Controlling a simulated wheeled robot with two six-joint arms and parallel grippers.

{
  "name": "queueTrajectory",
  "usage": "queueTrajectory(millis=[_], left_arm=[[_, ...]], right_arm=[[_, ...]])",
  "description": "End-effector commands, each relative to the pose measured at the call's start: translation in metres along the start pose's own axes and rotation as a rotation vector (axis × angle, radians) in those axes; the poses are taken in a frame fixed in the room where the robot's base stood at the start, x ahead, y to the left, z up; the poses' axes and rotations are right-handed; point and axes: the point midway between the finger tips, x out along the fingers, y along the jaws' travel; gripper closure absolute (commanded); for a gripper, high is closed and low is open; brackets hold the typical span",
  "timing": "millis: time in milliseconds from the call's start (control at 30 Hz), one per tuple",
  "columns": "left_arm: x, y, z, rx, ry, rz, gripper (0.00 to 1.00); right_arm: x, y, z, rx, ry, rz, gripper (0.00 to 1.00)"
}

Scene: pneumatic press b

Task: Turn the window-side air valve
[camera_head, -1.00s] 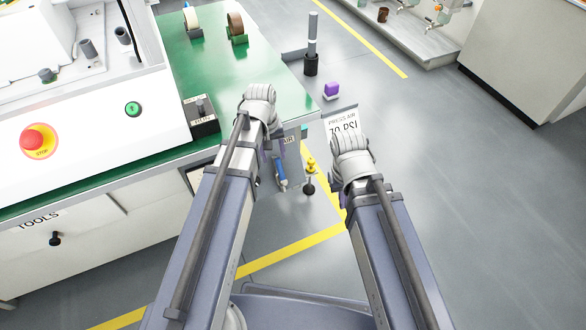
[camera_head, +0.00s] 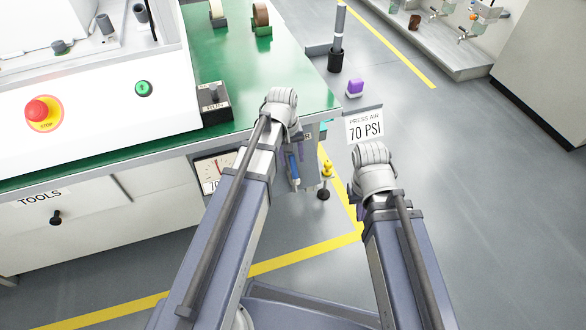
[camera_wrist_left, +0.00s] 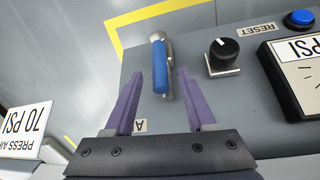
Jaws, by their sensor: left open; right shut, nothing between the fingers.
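The air valve has a blue lever handle (camera_wrist_left: 160,68) with a metal end, on a grey panel (camera_wrist_left: 205,98). The handle also shows in the head view (camera_head: 294,171), just below my left wrist. My left gripper (camera_wrist_left: 158,76) is open, its purple fingers pointing at the panel with one on each side of the handle. I cannot tell whether they touch it. A label partly reading "A" sits near the left finger. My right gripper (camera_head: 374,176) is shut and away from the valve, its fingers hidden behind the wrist.
A black knob (camera_wrist_left: 224,52), a blue reset button (camera_wrist_left: 301,19) and a gauge (camera_wrist_left: 295,70) lie right of the handle. A yellow part with a black ball (camera_head: 325,180) stands right of the panel. A "PRESS AIR 70 PSI" sign (camera_head: 365,127) is near my right wrist. Open floor lies right.

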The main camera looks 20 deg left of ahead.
Motion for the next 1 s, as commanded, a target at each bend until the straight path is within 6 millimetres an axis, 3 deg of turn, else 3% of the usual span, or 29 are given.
queueTrajectory(millis=[33,200,600,1000], left_arm=[[0.014,-0.001,0.0,0.0,0.0,0.0,0.44],[0.032,0.0,0.0,0.001,0.0,0.0,0.44],[0.035,0.0,0.0,0.001,0.0,0.0,0.44],[0.035,0.0,0.0,0.0,0.0,0.0,0.89]], right_arm=[[0.014,-0.001,-0.001,0.0,0.0,0.001,1.0],[0.031,-0.002,-0.002,-0.001,0.0,0.005,1.0],[0.035,-0.002,-0.002,-0.002,0.0,0.007,1.0],[0.035,-0.002,-0.002,-0.002,0.0,0.007,1.0]])
